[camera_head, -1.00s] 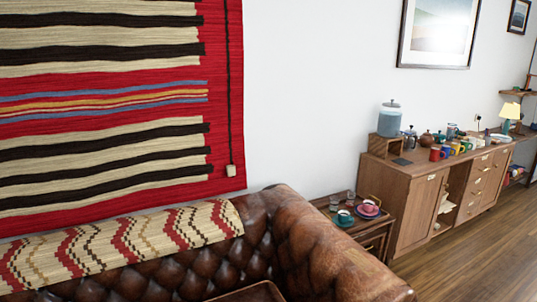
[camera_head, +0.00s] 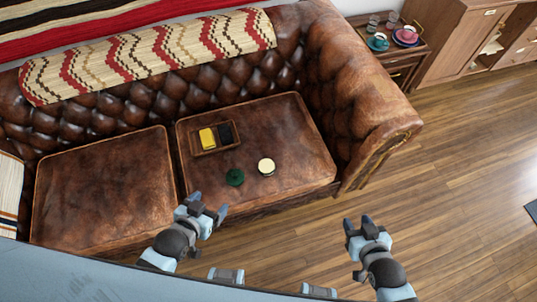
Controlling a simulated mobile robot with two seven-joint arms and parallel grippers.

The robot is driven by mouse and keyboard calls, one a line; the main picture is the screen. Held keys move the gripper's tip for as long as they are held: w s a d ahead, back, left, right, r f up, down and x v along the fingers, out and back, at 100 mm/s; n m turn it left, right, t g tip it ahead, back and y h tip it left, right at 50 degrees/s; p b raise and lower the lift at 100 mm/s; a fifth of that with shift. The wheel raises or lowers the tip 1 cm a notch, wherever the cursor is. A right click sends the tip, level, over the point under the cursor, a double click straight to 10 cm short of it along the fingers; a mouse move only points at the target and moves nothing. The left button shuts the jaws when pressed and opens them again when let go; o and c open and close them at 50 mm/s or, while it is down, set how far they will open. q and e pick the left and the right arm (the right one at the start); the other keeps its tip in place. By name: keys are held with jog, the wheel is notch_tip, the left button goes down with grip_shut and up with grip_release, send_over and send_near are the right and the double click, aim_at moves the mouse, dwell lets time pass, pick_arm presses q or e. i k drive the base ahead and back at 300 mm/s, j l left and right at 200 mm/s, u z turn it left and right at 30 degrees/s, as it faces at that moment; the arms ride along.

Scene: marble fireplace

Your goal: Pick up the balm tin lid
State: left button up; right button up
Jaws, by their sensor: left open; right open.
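A dark green round disc (camera_head: 235,177), which looks like the balm tin lid, lies on the right seat cushion of the brown leather sofa, near its front edge. Right of it sits a round tin (camera_head: 266,166) with a pale cream top, apart from the disc. My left gripper (camera_head: 208,204) is open and empty, in front of the sofa and a little nearer to me than the green disc. My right gripper (camera_head: 358,222) is open and empty over the wooden floor, right of the sofa's front.
A small brown tray (camera_head: 198,148) with a yellow and a black item lies behind the disc on the right cushion (camera_head: 305,150). The sofa's arm (camera_head: 365,90) rises at the right. A side table (camera_head: 400,62) with cups stands beyond it.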

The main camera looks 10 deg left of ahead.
aim_at(235, 177)
jog(key=u, duration=0.7)
